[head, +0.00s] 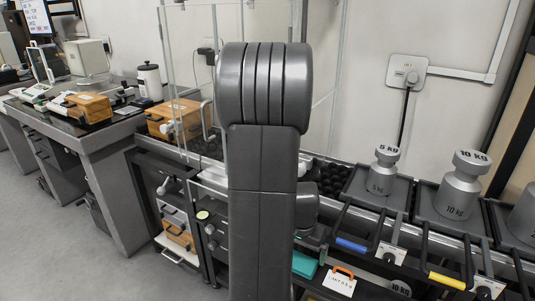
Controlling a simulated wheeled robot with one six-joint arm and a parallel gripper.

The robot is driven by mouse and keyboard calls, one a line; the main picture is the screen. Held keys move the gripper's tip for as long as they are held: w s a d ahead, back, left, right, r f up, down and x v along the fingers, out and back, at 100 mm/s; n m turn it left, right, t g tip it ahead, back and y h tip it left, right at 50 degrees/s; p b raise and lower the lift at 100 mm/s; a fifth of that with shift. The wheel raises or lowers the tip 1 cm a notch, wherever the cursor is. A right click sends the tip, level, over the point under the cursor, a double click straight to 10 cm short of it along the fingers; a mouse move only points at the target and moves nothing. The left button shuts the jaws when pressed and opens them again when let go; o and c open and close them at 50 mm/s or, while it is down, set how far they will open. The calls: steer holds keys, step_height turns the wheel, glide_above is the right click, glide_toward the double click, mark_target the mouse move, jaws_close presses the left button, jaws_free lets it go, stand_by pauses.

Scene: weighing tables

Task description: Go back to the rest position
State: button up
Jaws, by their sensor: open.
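My arm rises upright through the middle of the head view, its dark grey links and large rounded joint close to the camera. My gripper does not show in this view. The arm hides part of the glass enclosure and the bench behind it.
Weights, a 5 kg (382,172) and a 10 kg (459,187), stand on trays at the right. A wooden case (175,118) sits behind glass, left of my arm. A grey table (100,155) with instruments stands at the left. The floor (60,235) at lower left is clear.

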mark_target(302, 262)
steer(key=f, duration=0.1)
steer(key=f+b, duration=0.1)
steer(key=f, duration=0.3)
steer(key=shift+w+d+f, duration=0.2)
steer(key=shift+w+f, duration=0.05)
steer(key=shift+w, duration=0.1)
steer(key=r+p, duration=0.1)
steer(key=r, duration=0.1)
steer(key=r+p, duration=0.1)
steer(key=r, duration=0.4)
steer(key=shift+a+r+p, duration=0.25)
steer(key=shift+a+p, duration=0.05)
steer(key=shift+p, duration=0.1)
steer(key=shift+s+a, duration=0.15)
steer(key=shift+a, duration=1.35)
